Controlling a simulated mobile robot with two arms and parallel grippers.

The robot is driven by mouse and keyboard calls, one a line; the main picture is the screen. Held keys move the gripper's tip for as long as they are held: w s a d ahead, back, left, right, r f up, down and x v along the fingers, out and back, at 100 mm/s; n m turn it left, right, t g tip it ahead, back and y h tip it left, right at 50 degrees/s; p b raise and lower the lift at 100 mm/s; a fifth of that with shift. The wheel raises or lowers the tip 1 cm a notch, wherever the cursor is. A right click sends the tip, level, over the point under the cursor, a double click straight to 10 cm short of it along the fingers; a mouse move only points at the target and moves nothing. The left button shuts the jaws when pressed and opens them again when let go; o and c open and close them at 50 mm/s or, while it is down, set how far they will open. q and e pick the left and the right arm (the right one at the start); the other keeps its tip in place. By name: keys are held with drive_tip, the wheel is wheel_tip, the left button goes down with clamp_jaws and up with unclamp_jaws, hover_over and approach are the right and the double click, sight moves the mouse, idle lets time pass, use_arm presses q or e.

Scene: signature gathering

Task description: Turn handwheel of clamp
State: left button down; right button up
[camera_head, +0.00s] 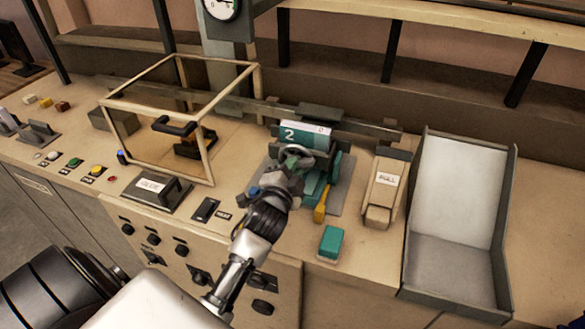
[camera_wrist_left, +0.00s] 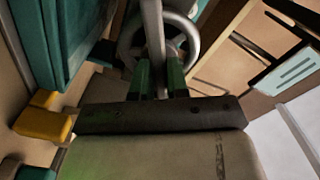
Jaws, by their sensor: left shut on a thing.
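The clamp (camera_head: 320,188) is a teal machine on a grey base plate in the middle of the bench, under a plate marked 2. Its grey handwheel (camera_head: 297,150) sits at the top front. My left gripper (camera_head: 291,168) reaches it from the front and partly covers it. In the left wrist view, the handwheel (camera_wrist_left: 193,38) is a grey ring behind the fingertips. My left gripper (camera_wrist_left: 160,75) is shut, its two green-edged fingers on either side of a grey bar of the handwheel. My right gripper is not in view.
A clear framed box (camera_head: 207,160) with a black handle stands left of the clamp. A yellow lever (camera_head: 320,213), a teal block (camera_head: 331,242) and a box marked PULL (camera_head: 384,187) are close by on the right. A grey tray (camera_head: 452,275) stands farther right.

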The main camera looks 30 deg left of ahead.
use_arm(q)
drive_tip(key=shift+n, duration=0.9)
drive_tip(key=c, duration=1.1)
unclamp_jaws()
drive_tip(key=b+v, duration=0.3)
drive_tip(key=v, duration=0.8)
